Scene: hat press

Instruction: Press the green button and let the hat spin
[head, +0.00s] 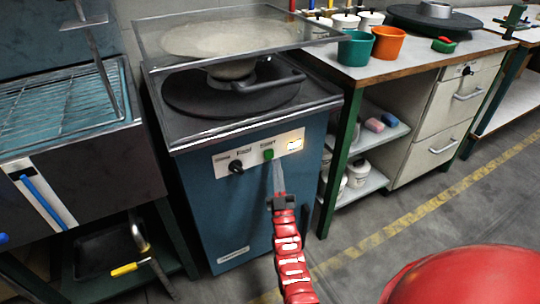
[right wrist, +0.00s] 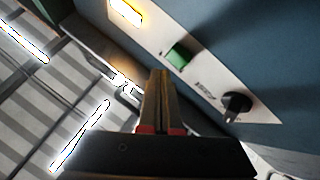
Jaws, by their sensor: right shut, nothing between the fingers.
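The blue hat press machine (head: 235,220) stands left of centre in the head view, with a white control panel on its front. The green button (head: 268,154) is on that panel and also shows in the right wrist view (right wrist: 179,56). My right gripper (head: 277,168) is shut and empty, its fingertips (right wrist: 159,74) just below the button; whether they touch it I cannot tell. On top of the press, a dark round plate (head: 190,97) lies under a pale rounded form (head: 234,69), perhaps the hat. My left gripper is out of view.
The panel has a black knob (head: 236,167) and a lit yellow-white lamp (head: 295,144). A clear-sided raised frame (head: 150,52) overhangs the press. A workbench (head: 400,69) with a teal cup (head: 355,48) and orange cup (head: 387,42) stands right. Floor in front is open.

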